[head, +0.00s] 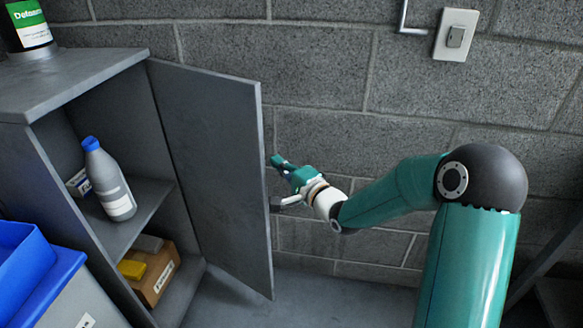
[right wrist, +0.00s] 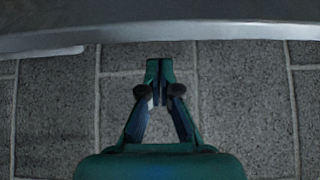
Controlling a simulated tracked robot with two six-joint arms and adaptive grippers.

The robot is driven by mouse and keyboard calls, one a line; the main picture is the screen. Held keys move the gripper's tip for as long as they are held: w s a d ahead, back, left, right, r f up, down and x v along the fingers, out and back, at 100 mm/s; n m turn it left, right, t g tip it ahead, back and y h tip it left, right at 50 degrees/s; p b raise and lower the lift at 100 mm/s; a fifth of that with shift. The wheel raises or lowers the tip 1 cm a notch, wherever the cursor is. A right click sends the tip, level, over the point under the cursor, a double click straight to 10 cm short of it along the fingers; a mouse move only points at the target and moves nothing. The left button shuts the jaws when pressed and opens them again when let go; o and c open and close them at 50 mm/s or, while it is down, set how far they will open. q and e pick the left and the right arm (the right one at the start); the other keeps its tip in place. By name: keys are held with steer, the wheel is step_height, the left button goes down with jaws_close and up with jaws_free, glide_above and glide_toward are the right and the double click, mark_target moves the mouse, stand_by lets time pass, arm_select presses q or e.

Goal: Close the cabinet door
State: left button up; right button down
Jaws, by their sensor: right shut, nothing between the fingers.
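The grey cabinet (head: 90,70) stands at the left with its front open. Its door (head: 215,160) is swung wide open towards the wall, hinged at the cabinet's far side. The door's edge also shows as a grey band across the top of the right wrist view (right wrist: 180,32). A pale handle (head: 288,201) sticks out from the door near its free edge. My right gripper (head: 277,161) is shut and empty, beside the door's free edge on its outer side. Whether it touches the door I cannot tell. My left gripper is not in view.
A grey-blue bottle (head: 110,180) stands on the middle shelf, with a cardboard box (head: 158,280) below. A green-labelled container (head: 28,25) stands on the cabinet top. The block wall (head: 330,70) is close behind the door.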

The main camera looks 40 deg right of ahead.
steer(key=shift+s+a+r, duration=0.1)
steer(key=shift+s+a, duration=0.2)
steer(key=shift+a, duration=0.35)
steer(key=shift+s+a, duration=0.3)
steer(key=shift+a, duration=0.3)
